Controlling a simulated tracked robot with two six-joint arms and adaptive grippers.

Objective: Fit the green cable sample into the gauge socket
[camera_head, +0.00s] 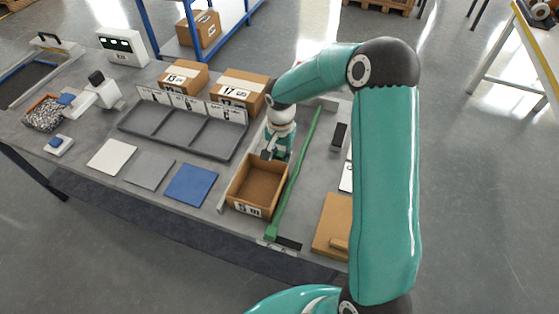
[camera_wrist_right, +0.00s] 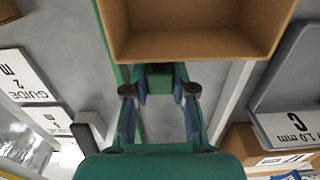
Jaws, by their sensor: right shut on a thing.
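I cannot make out a cable sample or a gauge socket. A long thin green strip (camera_head: 297,170) lies along the table; it also shows in the right wrist view (camera_wrist_right: 107,38). An open, empty cardboard box (camera_head: 257,187) lies directly left of the strip. It fills the top of the right wrist view (camera_wrist_right: 195,45). My right gripper (camera_head: 272,154) is at the box's far wall. In the wrist view its fingertips (camera_wrist_right: 160,88) close about a small dark teal piece (camera_wrist_right: 160,71) at that wall, partly hidden. My left gripper is not in view.
A grey divided tray (camera_head: 180,137) with label cards stands left of the box. White, grey and blue sheets (camera_head: 190,184) lie in front of it. Labelled cartons (camera_head: 240,88) stand behind. A brown board (camera_head: 332,226) lies to the right, partly hidden by my arm.

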